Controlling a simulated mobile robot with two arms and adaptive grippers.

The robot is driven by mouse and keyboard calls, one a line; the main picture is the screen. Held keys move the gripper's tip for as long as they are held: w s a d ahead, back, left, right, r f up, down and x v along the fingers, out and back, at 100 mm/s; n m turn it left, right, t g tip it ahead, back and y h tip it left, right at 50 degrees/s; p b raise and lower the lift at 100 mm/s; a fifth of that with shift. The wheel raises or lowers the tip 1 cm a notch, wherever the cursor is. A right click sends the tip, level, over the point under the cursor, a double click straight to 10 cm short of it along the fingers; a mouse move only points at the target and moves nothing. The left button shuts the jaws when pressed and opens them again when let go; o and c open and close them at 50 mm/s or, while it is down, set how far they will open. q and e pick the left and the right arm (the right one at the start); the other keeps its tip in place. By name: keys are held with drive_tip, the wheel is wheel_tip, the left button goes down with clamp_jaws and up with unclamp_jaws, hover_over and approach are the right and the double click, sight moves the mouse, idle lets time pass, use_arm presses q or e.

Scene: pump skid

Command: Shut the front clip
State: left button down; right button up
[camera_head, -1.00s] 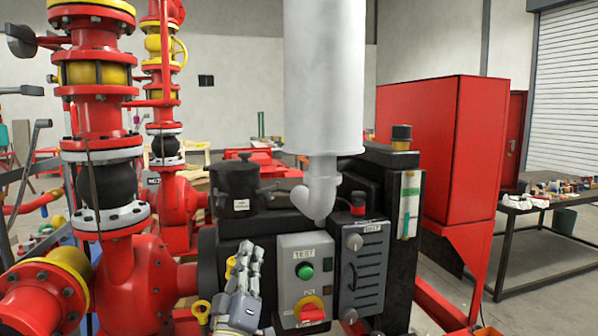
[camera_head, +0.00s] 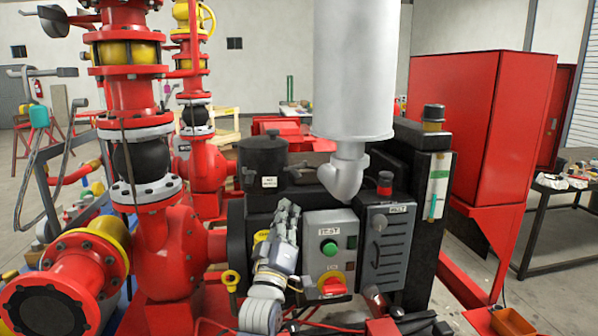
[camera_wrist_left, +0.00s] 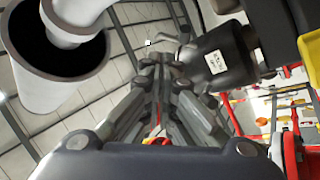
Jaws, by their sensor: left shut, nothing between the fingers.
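My left gripper (camera_head: 287,212) is shut and empty, pointing up in front of the engine, just left of the grey control box. The black canister (camera_head: 263,160) with a white label stands above and behind its fingertips. In the left wrist view, the closed fingers (camera_wrist_left: 163,68) point up the middle, and the canister (camera_wrist_left: 222,58) is at their right. A small grey piece shows close to the fingertips there; I cannot tell if it is the front clip, or whether the fingers touch it. My right gripper is not in view.
The grey control box (camera_head: 331,250) has a green button and a red-yellow switch. A vented grey cover (camera_head: 388,250) is beside it. The white exhaust cylinder (camera_head: 353,75) rises above. Red pump pipework (camera_head: 160,250) stands left, and a red cabinet (camera_head: 470,130) right.

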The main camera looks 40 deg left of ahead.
sight(298, 172)
use_arm(q)
drive_tip(key=p+x, duration=0.4)
drive_tip(key=x, duration=0.7)
drive_tip(key=shift+r, duration=0.25)
drive_tip(key=shift+p+x, duration=0.45)
drive_tip(key=shift+x, duration=0.45)
drive_tip(key=shift+w+a+f, duration=0.1)
drive_tip(key=shift+a, duration=0.05)
